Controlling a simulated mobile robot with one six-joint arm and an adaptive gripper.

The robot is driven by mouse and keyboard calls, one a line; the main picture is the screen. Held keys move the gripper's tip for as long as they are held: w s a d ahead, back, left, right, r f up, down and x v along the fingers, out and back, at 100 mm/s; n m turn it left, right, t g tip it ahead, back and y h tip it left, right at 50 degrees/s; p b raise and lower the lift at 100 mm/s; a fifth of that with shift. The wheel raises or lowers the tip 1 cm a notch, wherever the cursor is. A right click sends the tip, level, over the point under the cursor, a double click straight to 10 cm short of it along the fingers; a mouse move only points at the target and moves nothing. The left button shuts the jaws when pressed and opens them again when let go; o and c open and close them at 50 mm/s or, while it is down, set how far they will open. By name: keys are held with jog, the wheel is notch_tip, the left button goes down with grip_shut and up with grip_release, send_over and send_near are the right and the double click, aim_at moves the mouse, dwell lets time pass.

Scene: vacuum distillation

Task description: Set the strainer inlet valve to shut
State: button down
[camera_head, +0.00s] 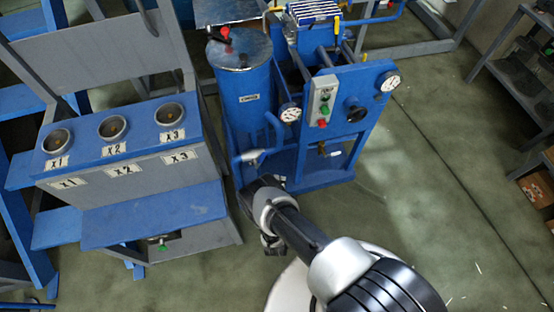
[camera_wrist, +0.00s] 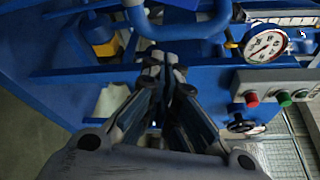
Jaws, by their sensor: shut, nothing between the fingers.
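My gripper (camera_wrist: 160,65) is shut and empty in the wrist view, its fingertips close together just below a curved blue pipe (camera_wrist: 180,28). I cannot tell whether the tips touch the pipe. In the head view my arm reaches up from the lower right, and its dark end is in front of the blue machine's lower left. I cannot pick out the strainer inlet valve for certain. A blue cylinder (camera_head: 245,100) has a red and black handle (camera_head: 225,36) on its lid. A yellow part (camera_wrist: 102,40) shows at the wrist view's upper left.
A control box (camera_head: 322,100) with red and green buttons is on the machine, between two gauges (camera_head: 290,112) (camera_head: 388,82). A black knob (camera_head: 355,112) is beside it. A blue stand (camera_head: 130,145) with three round cups is at left. Floor (camera_head: 440,190) is clear at right.

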aim_at(261, 160)
jog(key=w+f+b, duration=0.1)
jog(key=w, duration=0.9)
jog(key=shift+s+a+r+b, duration=0.1)
jog(key=shift+s+a+r, duration=0.15)
jog(key=shift+a, duration=0.25)
jog(key=shift+s+a+r+b, duration=0.15)
jog(key=shift+s+a+r, duration=0.05)
jog(key=shift+a, duration=0.35)
jog(key=shift+s+a+r+b, duration=0.1)
jog(key=shift+s+a+r, duration=0.15)
jog(key=shift+a, duration=0.25)
jog(key=shift+s, duration=0.1)
